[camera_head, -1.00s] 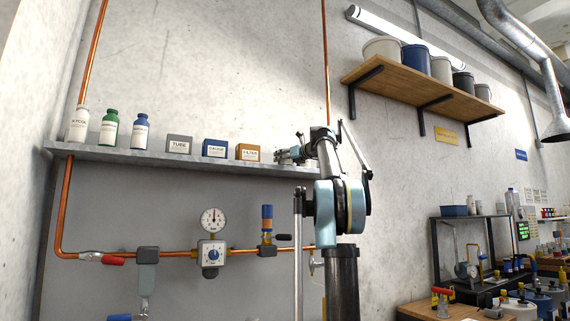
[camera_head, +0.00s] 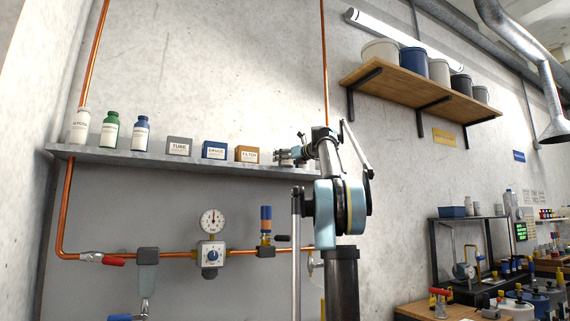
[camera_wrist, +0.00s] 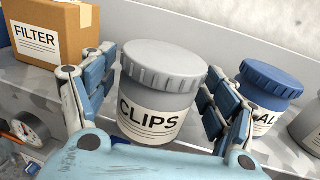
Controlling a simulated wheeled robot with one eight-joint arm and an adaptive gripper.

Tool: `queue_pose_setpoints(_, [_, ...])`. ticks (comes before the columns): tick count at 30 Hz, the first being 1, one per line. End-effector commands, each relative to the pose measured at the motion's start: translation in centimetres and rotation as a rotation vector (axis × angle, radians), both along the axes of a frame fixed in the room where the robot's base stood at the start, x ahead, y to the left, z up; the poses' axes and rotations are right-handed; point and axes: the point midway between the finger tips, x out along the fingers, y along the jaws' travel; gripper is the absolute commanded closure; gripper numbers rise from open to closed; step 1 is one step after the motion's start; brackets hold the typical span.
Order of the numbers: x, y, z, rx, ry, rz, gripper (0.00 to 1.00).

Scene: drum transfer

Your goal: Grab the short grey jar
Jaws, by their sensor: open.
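The short grey jar (camera_wrist: 158,95) has a ridged grey lid and a white label reading CLIPS. In the wrist view it stands upright between the two open fingers of my gripper (camera_wrist: 150,105), one on each side. The left finger looks very close to the jar's side. I cannot tell whether either finger touches it. In the head view my gripper (camera_head: 288,155) is at the right part of the grey wall shelf, and the jar there is largely hidden or too small to make out.
A blue-lidded jar (camera_wrist: 268,86) stands close beyond the right finger, with another grey jar (camera_wrist: 308,128) at the picture's edge. A brown FILTER box (camera_wrist: 48,36) stands left of the left finger. The grey shelf (camera_head: 160,157) also holds several bottles and boxes.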

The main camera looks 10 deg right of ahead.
Motion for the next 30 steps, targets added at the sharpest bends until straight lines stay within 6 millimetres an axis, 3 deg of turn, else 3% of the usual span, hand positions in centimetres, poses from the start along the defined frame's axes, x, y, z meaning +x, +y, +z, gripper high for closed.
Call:
queue_pose_setpoints(8, [-0.6, -0.4, 0.0, 0.000, 0.000, -0.002, 0.21])
queue_pose_setpoints(22, [-7.5, -4.5, -0.1, 0.000, 0.001, -0.003, 0.21])
queue_pose_setpoints(30, [-9.8, -5.8, -0.1, 0.000, 0.001, -0.001, 0.21])
